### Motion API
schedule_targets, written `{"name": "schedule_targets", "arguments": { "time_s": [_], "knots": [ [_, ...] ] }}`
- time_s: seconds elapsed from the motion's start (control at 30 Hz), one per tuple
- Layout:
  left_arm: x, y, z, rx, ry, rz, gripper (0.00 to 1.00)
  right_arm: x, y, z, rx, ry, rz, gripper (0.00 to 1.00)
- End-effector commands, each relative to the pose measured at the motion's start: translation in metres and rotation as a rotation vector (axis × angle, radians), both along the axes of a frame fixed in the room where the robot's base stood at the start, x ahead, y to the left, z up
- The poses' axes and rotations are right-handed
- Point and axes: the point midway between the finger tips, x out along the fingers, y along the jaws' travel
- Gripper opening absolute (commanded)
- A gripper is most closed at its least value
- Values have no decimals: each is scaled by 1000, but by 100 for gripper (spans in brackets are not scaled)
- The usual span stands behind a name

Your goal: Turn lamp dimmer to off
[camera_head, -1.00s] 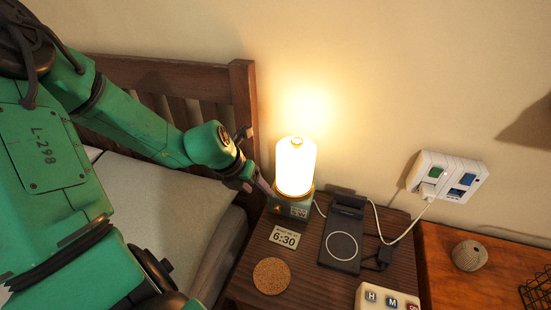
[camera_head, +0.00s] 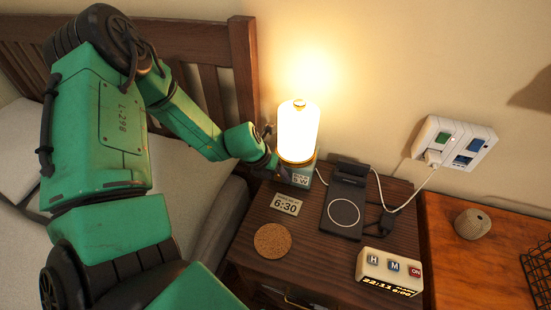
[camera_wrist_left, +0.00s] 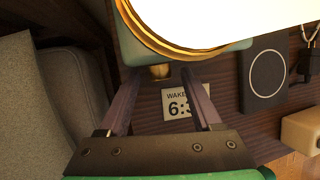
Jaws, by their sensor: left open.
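The lit lamp (camera_head: 298,130) stands at the back of the nightstand, a glowing white cylinder with a gold ring on a grey-green base (camera_head: 300,178). In the left wrist view the lamp shade (camera_wrist_left: 225,18) fills the top. A small brass dimmer knob (camera_wrist_left: 160,71) sticks out from the lamp base below the ring. My left gripper (camera_wrist_left: 161,75) is open, its two dark fingers pointing at the base with the knob between their tips; contact is not visible. In the head view the left gripper (camera_head: 275,168) is at the base's left side, and the knob is hidden.
A wake-up card (camera_head: 286,204) reading 6:30, a cork coaster (camera_head: 272,240), a black charging stand (camera_head: 343,212) and a clock with H and M buttons (camera_head: 388,272) lie on the nightstand (camera_head: 300,248). A wall socket (camera_head: 455,142) with cable is right. The bed is left.

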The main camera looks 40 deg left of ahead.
Motion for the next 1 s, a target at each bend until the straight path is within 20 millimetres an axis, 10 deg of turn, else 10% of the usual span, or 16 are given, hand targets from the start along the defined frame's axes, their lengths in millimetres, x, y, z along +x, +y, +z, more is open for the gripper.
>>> {"name": "schedule_targets", "arguments": {
  "time_s": [0.07, 0.23, 1.0],
  "knots": [
    [0, 0, 0, 0, 0, 0, 58, 0, 0, 0, 0, 0, 0, 0],
    [0, 0, 0, 0, 1, 0, 0, 0, 0, 0, 0, 0, 0, 0],
    [-2, 5, -1, -293, -103, 6, 0, 0, 1, -4, 1, -1, 0, 0]
  ]
}}
